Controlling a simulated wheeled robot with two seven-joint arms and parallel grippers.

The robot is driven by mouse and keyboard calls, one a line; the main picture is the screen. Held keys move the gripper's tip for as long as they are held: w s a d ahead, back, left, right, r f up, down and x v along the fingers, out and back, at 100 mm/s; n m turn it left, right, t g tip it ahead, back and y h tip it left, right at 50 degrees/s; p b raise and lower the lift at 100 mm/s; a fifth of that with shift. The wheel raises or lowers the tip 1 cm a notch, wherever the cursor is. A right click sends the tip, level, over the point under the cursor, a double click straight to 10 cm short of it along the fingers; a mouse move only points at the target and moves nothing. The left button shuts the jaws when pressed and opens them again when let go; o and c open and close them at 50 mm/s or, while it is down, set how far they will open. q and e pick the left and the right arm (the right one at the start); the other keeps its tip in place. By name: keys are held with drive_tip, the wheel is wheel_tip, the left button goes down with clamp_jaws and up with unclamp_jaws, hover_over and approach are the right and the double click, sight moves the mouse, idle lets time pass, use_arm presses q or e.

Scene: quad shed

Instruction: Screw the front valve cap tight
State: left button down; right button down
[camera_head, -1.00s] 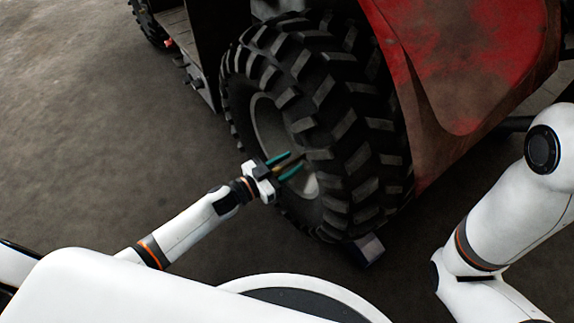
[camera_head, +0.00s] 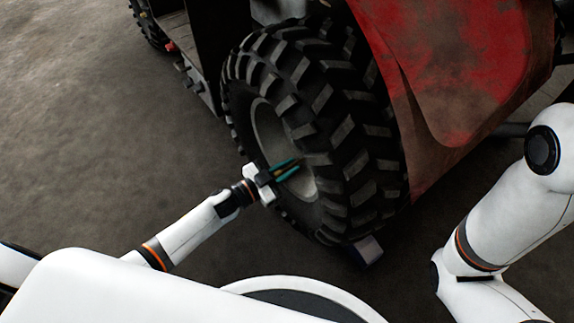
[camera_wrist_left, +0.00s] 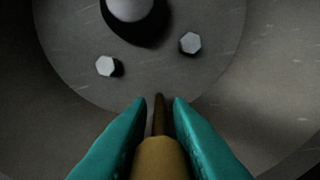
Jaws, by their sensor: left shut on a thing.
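My left gripper (camera_head: 293,167) reaches in from the left to the rim of the front wheel (camera_head: 345,130). Its teal fingers are shut on the brass-coloured valve cap (camera_wrist_left: 158,158), which lies between them in the left wrist view. A thin dark brown valve stem (camera_wrist_left: 158,115) runs from the cap towards the grey wheel disc (camera_wrist_left: 215,75). I cannot tell how far the cap is screwed on. My right gripper is out of view.
Hex bolts (camera_wrist_left: 105,66) and a round hub (camera_wrist_left: 130,8) sit on the wheel disc beyond the fingers. The red quad body (camera_head: 460,70) is above and right of the tyre. A small dark block (camera_head: 366,250) is by the tyre's foot. The floor at left is clear.

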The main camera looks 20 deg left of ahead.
use_arm(q)
drive_tip(key=m+p, duration=0.1)
drive_tip(key=m, duration=0.1)
drive_tip(key=shift+r+m, duration=0.1)
drive_tip(key=shift+m, duration=0.3)
drive_tip(key=m, duration=0.2)
drive_tip(key=shift+m+p, duration=0.3)
drive_tip(key=m, duration=0.2)
drive_tip(key=shift+m, duration=1.2)
drive_tip(key=m, duration=0.3)
drive_tip(key=shift+m, duration=0.3)
